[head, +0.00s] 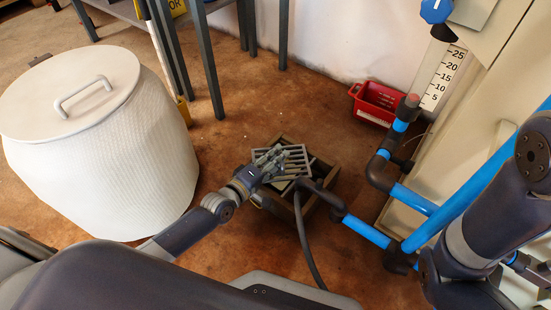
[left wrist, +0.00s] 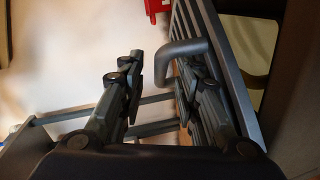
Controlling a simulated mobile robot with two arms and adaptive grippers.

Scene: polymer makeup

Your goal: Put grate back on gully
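The grey slatted grate (head: 295,158) shows at the top of the gully (head: 326,183), a dark square box with a brownish rim on the floor. I cannot tell whether the grate is seated in the gully or above it. My left gripper (head: 270,164) is over the grate's left part. In the left wrist view the grate (left wrist: 222,70) is at the right, with a curved handle (left wrist: 183,47) on its face.
Blue and black pipes (head: 366,231) run close to the gully's right. A dark hose (head: 304,240) hangs in front of it. A red crate (head: 375,104) stands by the wall, a white lidded bin (head: 125,150) at the left. Floor between bin and gully is clear.

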